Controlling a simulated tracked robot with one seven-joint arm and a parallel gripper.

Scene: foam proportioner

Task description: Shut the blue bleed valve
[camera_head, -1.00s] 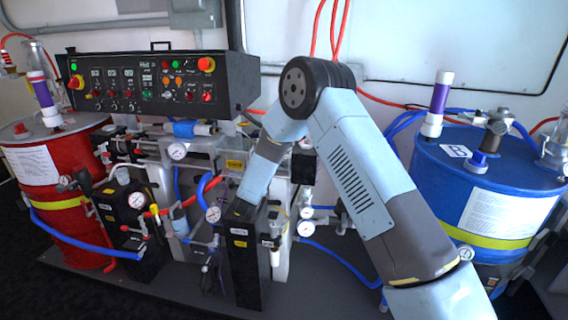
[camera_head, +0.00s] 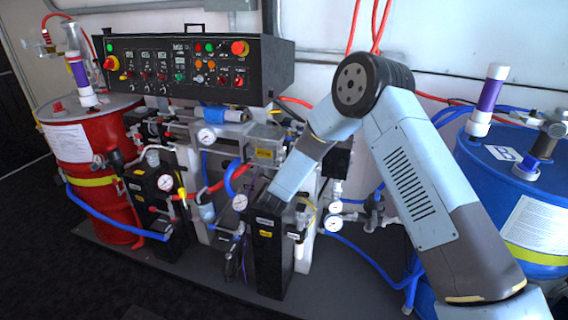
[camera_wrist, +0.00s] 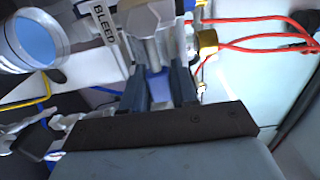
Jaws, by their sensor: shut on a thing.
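In the wrist view my gripper (camera_wrist: 158,76) is shut, with one finger on each side of a blue handle (camera_wrist: 157,86). The handle sits under a grey metal valve body (camera_wrist: 150,18). A white tag reading BLEED (camera_wrist: 104,20) is just left of that body. In the head view my arm reaches down to the middle of the machine, by a black pump unit (camera_head: 270,245). The fingers and the valve cannot be made out there. How far the handle is turned is unclear.
Red hoses (camera_wrist: 255,30) and a brass fitting (camera_wrist: 207,42) lie right of my gripper. A round gauge (camera_wrist: 38,40) is close on its left. In the head view a red drum (camera_head: 85,165) stands left, a blue drum (camera_head: 500,185) right, and a control panel (camera_head: 190,68) above.

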